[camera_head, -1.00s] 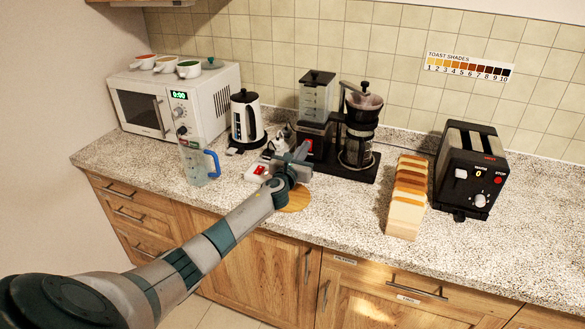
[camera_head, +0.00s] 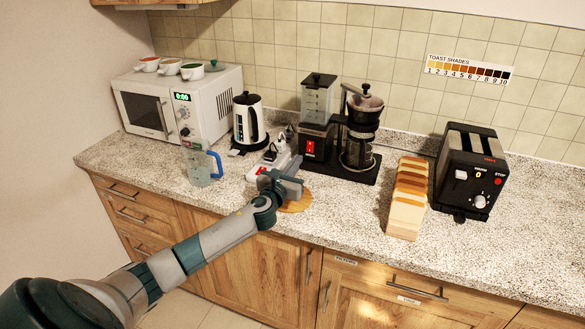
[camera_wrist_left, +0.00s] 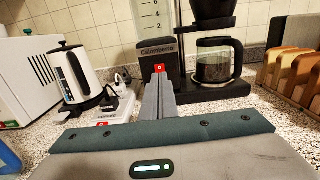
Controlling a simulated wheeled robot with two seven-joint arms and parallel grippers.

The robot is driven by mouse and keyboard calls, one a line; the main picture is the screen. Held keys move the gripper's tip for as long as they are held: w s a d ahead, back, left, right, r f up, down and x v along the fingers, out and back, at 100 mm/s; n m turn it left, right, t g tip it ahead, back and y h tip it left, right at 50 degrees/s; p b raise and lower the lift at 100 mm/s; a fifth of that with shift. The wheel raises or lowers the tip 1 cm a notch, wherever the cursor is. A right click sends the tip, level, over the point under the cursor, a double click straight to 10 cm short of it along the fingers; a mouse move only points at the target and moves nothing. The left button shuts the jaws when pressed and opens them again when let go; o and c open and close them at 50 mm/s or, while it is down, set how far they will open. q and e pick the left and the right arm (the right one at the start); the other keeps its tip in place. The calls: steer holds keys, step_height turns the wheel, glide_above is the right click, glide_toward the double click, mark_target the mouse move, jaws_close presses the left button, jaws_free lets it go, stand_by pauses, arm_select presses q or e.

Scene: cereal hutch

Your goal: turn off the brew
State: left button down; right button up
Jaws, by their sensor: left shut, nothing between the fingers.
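The black coffee maker (camera_head: 369,169) stands against the tiled wall, with a clear water tank and a glass carafe (camera_head: 356,151) of dark liquid. Its red switch (camera_head: 310,149) faces front below the tank; whether it is on or off I cannot tell. In the left wrist view the switch (camera_wrist_left: 160,68) shows just above the fingertips. My left gripper (camera_head: 288,173) is shut and empty, in front of the coffee maker and apart from the switch in the head view. It also shows in the wrist view (camera_wrist_left: 160,80). My right gripper is not in view.
A white power strip (camera_head: 283,158) with a red switch lies left of the coffee maker. A kettle (camera_head: 248,122), a jug (camera_head: 198,167) and a microwave (camera_head: 213,100) are further left. Bread slices (camera_head: 406,215) and a toaster (camera_head: 470,165) are right. A round wooden board (camera_head: 301,203) lies below my gripper.

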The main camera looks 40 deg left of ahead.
arm_select(q)
steer(key=shift+v, duration=1.35)
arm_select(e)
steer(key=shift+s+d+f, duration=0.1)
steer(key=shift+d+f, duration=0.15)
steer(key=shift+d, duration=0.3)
arm_select(q)
steer(key=shift+r, duration=0.2)
